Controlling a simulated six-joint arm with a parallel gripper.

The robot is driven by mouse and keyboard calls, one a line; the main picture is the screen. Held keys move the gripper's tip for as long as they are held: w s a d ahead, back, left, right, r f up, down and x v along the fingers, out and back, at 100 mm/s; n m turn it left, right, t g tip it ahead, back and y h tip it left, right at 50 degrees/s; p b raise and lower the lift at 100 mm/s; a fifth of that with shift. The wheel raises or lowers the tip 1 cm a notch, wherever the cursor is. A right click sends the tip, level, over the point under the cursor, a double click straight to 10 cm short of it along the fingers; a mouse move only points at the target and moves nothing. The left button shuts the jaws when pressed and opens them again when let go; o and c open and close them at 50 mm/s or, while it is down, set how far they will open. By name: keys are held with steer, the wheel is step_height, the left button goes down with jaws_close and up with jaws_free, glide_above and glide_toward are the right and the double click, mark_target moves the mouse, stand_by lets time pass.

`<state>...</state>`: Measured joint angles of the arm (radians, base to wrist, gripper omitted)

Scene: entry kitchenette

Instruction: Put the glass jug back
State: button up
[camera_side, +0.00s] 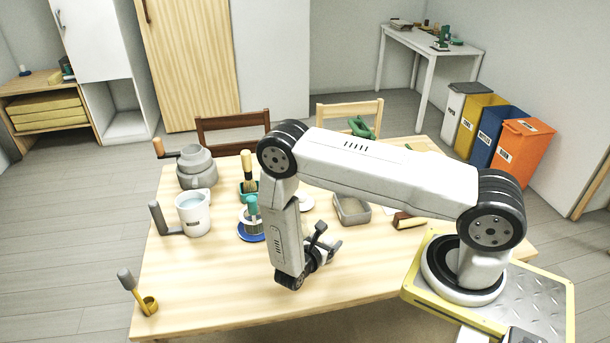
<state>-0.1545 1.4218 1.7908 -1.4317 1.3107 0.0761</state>
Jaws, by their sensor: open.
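A pale, bluish-white jug-like vessel (194,216) with a small dark label stands upright on the left part of the wooden table (200,290). It is the only thing here that looks like the glass jug, but I cannot tell its material. A grey L-shaped piece (163,219) is at its left side; I cannot tell if they are joined. My gripper (329,240) is open, low over the middle of the table, well to the right of the vessel. Something pale shows by its fingers, too small to make out.
A grey pot-like container (196,168) stands behind the vessel. A blue saucer (251,234) with a teal-topped item, a green holder with a brush (249,172), and a grey tray (352,211) are nearby. The table's front middle is clear.

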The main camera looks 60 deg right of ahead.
steer(key=v, duration=1.1)
steer(key=shift+a, duration=0.15)
stand_by(0.4)
steer(key=s+r+m+t+y, duration=0.1)
steer(key=r+m+y, duration=0.6)
steer(key=r+m, duration=0.2)
steer(key=s+a+r+m+t+y, duration=0.1)
steer(key=s+r+m+y, duration=0.1)
steer(key=r+m+y, duration=0.6)
step_height(320, 180, up, 5)
steer(key=shift+s+f+m+t, duration=0.2)
steer(key=shift+s+m+t, duration=0.1)
steer(key=shift+m, duration=0.2)
